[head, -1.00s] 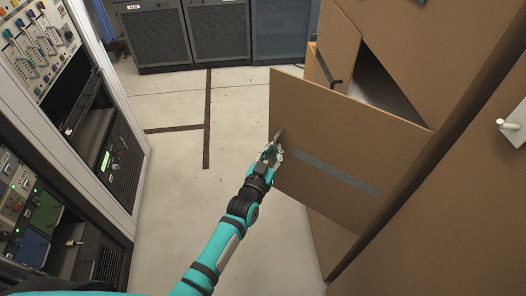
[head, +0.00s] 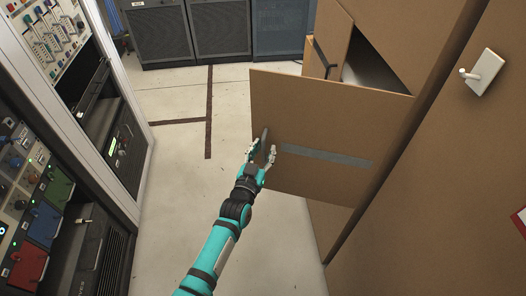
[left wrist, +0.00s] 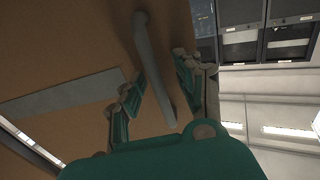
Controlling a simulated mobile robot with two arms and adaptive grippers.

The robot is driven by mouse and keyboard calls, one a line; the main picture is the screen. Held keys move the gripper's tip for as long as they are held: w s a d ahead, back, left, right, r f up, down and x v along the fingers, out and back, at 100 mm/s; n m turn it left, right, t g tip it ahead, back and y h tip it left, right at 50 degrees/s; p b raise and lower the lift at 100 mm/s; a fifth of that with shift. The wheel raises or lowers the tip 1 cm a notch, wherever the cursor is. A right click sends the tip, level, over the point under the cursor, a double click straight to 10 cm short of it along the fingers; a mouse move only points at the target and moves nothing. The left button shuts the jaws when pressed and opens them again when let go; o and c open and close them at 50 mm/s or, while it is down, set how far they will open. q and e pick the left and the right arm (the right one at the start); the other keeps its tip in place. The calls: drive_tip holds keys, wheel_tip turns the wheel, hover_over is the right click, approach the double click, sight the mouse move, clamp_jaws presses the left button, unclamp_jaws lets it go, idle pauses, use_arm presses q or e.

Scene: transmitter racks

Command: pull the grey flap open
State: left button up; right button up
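The flap (head: 320,115) is a brown panel with a grey strip (head: 325,157) across it. It stands swung out from the brown cabinet on the right. A dark bar handle (head: 264,139) is near its left edge. My left gripper (head: 262,150) is at this handle. In the left wrist view, the grey handle (left wrist: 153,65) runs between the spread fingers of the left gripper (left wrist: 160,85), with gaps visible beside it. My right gripper is in neither view.
The brown cabinet wall (head: 440,170) with a white lever plate (head: 481,73) stands on the right. Equipment racks (head: 60,190) line the left side. Dark cabinets (head: 220,30) stand at the back. The pale floor (head: 175,190) between is clear.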

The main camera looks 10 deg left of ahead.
use_arm(q)
drive_tip(key=shift+s+r, duration=0.25)
drive_tip(key=shift+s, duration=0.95)
drive_tip(key=s+a, duration=0.2)
drive_tip(key=s, duration=0.7)
drive_tip(key=shift+a+f, duration=0.15)
drive_tip(key=shift+f, duration=0.1)
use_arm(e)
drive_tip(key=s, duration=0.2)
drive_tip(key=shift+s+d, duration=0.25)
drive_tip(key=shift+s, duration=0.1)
use_arm(q)
drive_tip(key=shift+c, duration=0.3)
